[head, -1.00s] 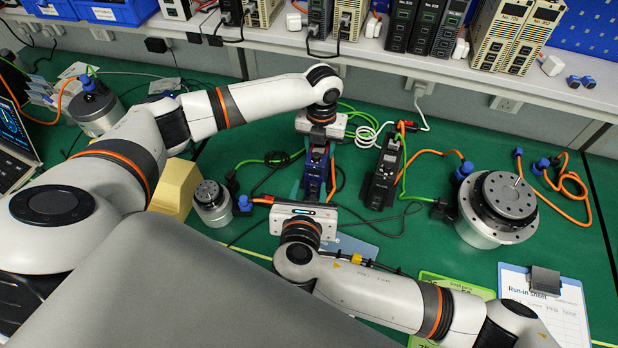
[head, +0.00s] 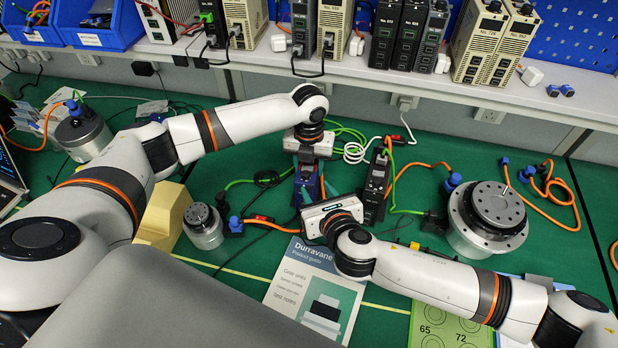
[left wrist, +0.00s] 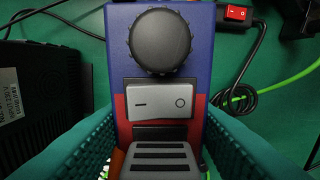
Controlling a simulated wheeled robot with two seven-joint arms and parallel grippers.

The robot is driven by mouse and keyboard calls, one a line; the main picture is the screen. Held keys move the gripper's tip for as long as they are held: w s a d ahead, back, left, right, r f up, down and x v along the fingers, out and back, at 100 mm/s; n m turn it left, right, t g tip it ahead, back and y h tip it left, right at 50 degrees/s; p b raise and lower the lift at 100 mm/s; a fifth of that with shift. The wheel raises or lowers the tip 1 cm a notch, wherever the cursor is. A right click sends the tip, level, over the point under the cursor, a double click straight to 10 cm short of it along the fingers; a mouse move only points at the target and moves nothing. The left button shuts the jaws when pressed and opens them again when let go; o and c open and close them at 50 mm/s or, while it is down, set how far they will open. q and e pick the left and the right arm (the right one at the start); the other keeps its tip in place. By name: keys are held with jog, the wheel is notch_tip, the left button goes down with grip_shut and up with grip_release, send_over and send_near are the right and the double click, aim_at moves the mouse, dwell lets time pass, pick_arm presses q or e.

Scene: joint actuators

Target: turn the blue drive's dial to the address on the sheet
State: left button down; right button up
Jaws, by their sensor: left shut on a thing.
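The blue drive (head: 307,188) stands mid-table in the head view, beside a black drive (head: 375,188). In the left wrist view the blue drive (left wrist: 196,60) shows a black ribbed dial (left wrist: 160,41), a grey rocker switch (left wrist: 159,101) and a red band. My left gripper (head: 307,160) is above the blue drive, its teal fingers shut on the drive's sides. My right gripper (head: 328,218) is just in front of the blue drive; its fingers are hidden. The run-in sheet's clipboard (head: 538,281) is mostly covered by my right arm. No address is readable.
A product guide (head: 316,285) lies in front of the drives, and a green card (head: 435,325) with numbers lies right of it. Motors (head: 487,220) (head: 203,226), a yellow block (head: 163,215) and loose cables surround the drives. A shelf (head: 430,88) of modules runs along the back.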

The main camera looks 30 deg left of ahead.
aim_at(307, 176)
jog(key=x, duration=0.6)
jog(key=shift+w+a+f, duration=0.1)
jog(key=shift+w, duration=0.05)
jog(key=shift+c, duration=0.6)
